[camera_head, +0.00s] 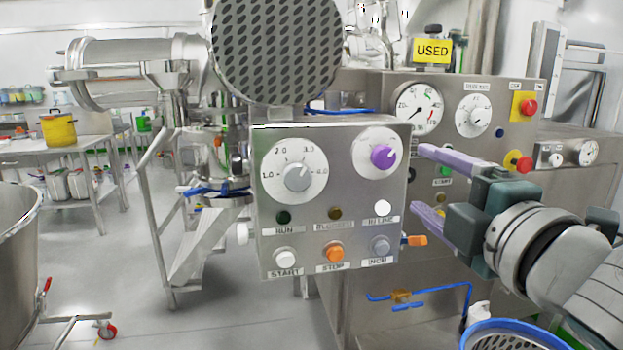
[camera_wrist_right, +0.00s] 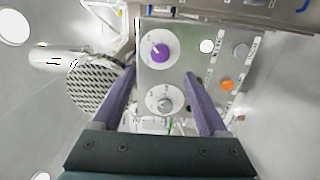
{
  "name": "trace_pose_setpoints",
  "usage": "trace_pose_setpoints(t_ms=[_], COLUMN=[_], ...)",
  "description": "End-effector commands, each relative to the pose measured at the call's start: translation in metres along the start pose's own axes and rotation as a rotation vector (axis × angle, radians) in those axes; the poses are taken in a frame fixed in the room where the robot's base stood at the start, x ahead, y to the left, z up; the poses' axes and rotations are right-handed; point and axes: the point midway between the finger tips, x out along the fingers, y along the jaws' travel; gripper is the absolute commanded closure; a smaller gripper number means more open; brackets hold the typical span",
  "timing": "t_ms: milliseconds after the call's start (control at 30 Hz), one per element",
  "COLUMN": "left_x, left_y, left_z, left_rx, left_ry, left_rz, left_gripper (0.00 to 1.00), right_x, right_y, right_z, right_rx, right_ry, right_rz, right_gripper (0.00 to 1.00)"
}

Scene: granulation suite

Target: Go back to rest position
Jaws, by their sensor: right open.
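My right gripper (camera_head: 428,182) comes in from the right in the head view, with purple fingers spread apart and nothing between them. Its fingertips are just right of the control box (camera_head: 334,225). The box carries a purple knob (camera_head: 382,157), a grey knob (camera_head: 296,177) and a row of START, STOP and INCH buttons. In the right wrist view the open fingers (camera_wrist_right: 158,80) frame the box face, with the purple knob (camera_wrist_right: 160,51) and grey knob (camera_wrist_right: 165,105) between them in the picture. I cannot tell any contact. My left gripper is not in view.
A steel panel with gauges (camera_head: 417,108) and red stop buttons (camera_head: 528,107) stands behind my right gripper. A perforated round guard (camera_head: 277,50) is above the box. A blue-rimmed basket (camera_head: 515,335) is below my right arm. Open floor (camera_head: 220,320) shows at lower left.

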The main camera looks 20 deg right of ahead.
Motion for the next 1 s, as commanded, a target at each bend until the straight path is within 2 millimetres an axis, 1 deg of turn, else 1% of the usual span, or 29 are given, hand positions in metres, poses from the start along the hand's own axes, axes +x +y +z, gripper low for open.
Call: trace_pose_setpoints(t_ms=[267, 367, 433, 467, 533, 567, 600, 667, 700, 767, 800, 867, 900, 933, 1000], left_x=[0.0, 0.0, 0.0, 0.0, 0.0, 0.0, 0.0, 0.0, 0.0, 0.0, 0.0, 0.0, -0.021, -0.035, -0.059], left_y=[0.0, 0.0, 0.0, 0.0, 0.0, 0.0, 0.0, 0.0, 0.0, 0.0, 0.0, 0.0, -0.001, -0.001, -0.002], left_z=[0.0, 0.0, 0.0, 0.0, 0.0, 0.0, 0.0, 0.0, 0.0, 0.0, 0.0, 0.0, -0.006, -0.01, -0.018], left_rx=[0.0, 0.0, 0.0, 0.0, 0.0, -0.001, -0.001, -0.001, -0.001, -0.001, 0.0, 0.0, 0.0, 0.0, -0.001], left_ry=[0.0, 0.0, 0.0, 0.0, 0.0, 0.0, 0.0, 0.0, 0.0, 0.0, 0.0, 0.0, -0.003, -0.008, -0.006], left_rz=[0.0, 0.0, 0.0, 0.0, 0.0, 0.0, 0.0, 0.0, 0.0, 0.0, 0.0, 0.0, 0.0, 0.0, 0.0], left_gripper=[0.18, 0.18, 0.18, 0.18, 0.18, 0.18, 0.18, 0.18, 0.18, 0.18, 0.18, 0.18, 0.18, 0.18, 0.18], right_x=[-0.001, -0.008, -0.02, -0.029, -0.055, -0.07, -0.09, -0.123, -0.146, -0.18, -0.203, -0.237, -0.242, -0.24, -0.239], right_y=[-0.001, -0.014, -0.033, -0.045, -0.076, -0.09, -0.107, -0.128, -0.139, -0.151, -0.156, -0.161, -0.138, -0.122, -0.098], right_z=[0.0, 0.003, 0.005, 0.006, 0.003, -0.001, -0.007, -0.018, -0.026, -0.039, -0.046, -0.058, -0.06, -0.059, -0.059], right_rx=[0.011, 0.103, 0.241, 0.316, 0.508, 0.59, 0.689, 0.812, 0.88, 0.961, 1.003, 1.05, 1.058, 1.056, 1.054], right_ry=[-0.003, -0.04, -0.095, -0.128, -0.218, -0.261, -0.319, -0.404, -0.462, -0.543, -0.597, -0.676, -0.693, -0.69, -0.689], right_rz=[-0.007, -0.069, -0.166, -0.223, -0.383, -0.457, -0.56, -0.708, -0.803, -0.938, -1.024, -1.151, -1.173, -1.165, -1.163], right_gripper=[0.23, 0.23, 0.23, 0.23, 0.23, 0.23, 0.23, 0.23, 0.23, 0.23, 0.23, 0.23, 0.23, 0.23, 0.23])
